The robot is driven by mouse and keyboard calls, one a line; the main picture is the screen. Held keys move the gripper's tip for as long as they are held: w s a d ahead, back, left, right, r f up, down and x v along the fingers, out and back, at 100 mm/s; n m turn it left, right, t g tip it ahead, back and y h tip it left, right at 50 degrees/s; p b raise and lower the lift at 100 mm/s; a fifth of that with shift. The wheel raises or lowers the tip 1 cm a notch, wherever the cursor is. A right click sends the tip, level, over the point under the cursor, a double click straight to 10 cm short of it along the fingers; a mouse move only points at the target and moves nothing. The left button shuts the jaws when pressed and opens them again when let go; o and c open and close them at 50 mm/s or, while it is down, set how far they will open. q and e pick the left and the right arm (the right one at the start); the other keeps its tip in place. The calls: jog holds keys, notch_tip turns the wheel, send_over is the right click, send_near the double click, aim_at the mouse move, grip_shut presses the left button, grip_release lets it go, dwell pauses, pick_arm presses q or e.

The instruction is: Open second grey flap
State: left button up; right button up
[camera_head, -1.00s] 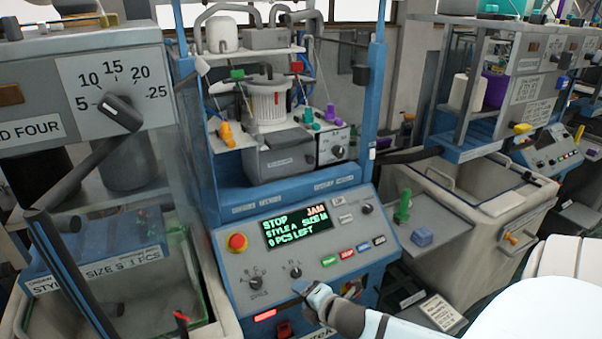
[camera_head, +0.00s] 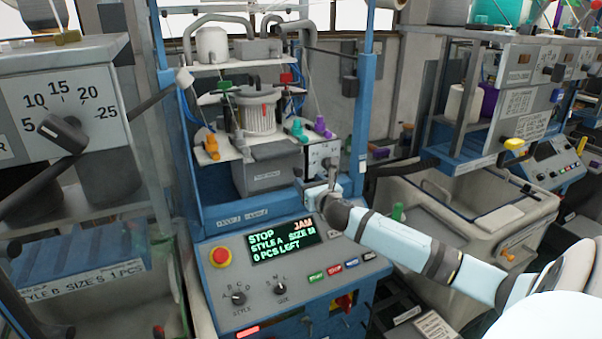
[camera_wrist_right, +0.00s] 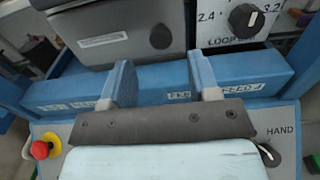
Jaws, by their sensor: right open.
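A grey box-like part with a labelled front (camera_head: 268,175) sits below the white cylinder in the middle machine. Its grey front panel also shows in the right wrist view (camera_wrist_right: 105,42), with a pale label and a dark round spot. I cannot tell which panel counts as the second grey flap. My right gripper (camera_head: 328,180) is in front of the machine, right of that grey front and above the control panel. In the right wrist view my right gripper's two blue fingers (camera_wrist_right: 160,65) are apart with nothing between them, over the blue crossbar. My left gripper is not in view.
The control panel (camera_head: 335,253) reads STOP and JAM, with a red stop button (camera_head: 220,257) at its left. A dial (camera_wrist_right: 246,20) on a white plate stands right of the grey front. Blue posts frame the opening. A grey bin (camera_head: 455,212) stands at right.

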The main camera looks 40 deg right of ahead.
aim_at(299, 173)
jog(key=shift+p+x, duration=0.35)
jog(key=shift+x, duration=2.45)
grip_shut()
